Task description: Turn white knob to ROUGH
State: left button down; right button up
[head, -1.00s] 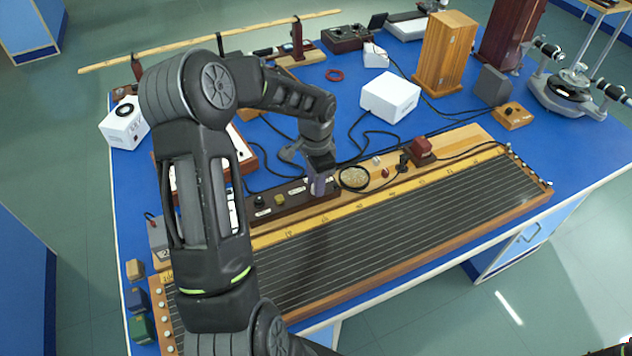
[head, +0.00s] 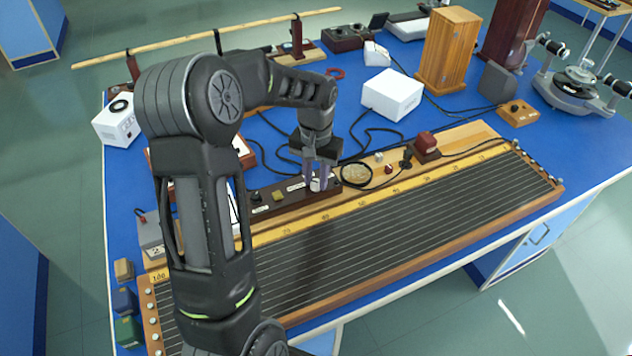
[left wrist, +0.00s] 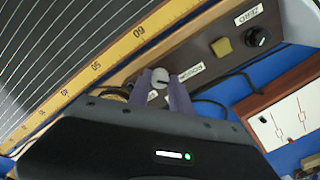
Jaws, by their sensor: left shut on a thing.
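The white knob (head: 315,185) sits on a long dark brown box (head: 298,197) behind the wire board. It also shows in the left wrist view (left wrist: 159,77), where a small white label (left wrist: 190,71) lies beside it, too small and tilted to read surely. My left gripper (head: 318,182) points down at the box, its two purple fingers shut on the white knob, one on each side. The fingers also show in the left wrist view (left wrist: 160,88). The knob's pointer setting cannot be made out. My right gripper is not in view.
A yellow square button (left wrist: 222,46) and a black knob (left wrist: 258,36) are on the same box. The long wire board (head: 390,222) lies in front. A round coil (head: 355,174), loose black cables and a white box (head: 392,94) are nearby.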

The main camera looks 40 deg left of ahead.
aim_at(316, 182)
pick_arm(q)
jog(key=shift+n+b, duration=0.5)
jog(key=shift+n, duration=1.2)
jog(key=c, duration=1.2)
grip_release()
jog(key=shift+o, duration=0.2)
jog(key=shift+r, duration=0.15)
notch_tip(316, 182, up, 8)
jog(key=shift+f+b, duration=0.2)
jog(key=shift+b, duration=0.3)
